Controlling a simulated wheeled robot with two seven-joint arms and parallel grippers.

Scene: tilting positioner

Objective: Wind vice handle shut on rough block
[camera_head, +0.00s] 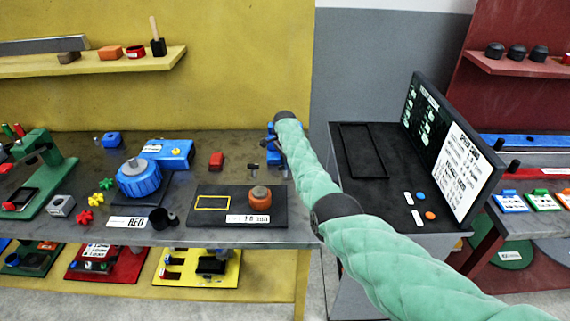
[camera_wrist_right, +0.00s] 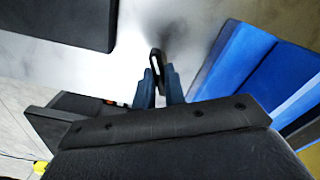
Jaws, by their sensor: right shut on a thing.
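In the right wrist view my right gripper (camera_wrist_right: 159,88) is shut on a small dark bar with a pale edge, which looks like the vice handle (camera_wrist_right: 157,62). A large blue body, likely the vice (camera_wrist_right: 238,68), stands to its right in that view. In the head view only small blue parts (camera_head: 270,128) show beside my green right arm at the bench's right end; I cannot tell whether they are vice or gripper. The arm hides most of that spot. I cannot make out the rough block or the jaw gap. My left gripper is out of view.
The grey bench (camera_head: 225,236) holds a black tray with an orange-brown knob (camera_head: 260,196), a red block (camera_head: 216,160), and a blue round device (camera_head: 138,182). A tilted screen (camera_head: 440,145) stands right of my arm. Shelves hang on the walls behind.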

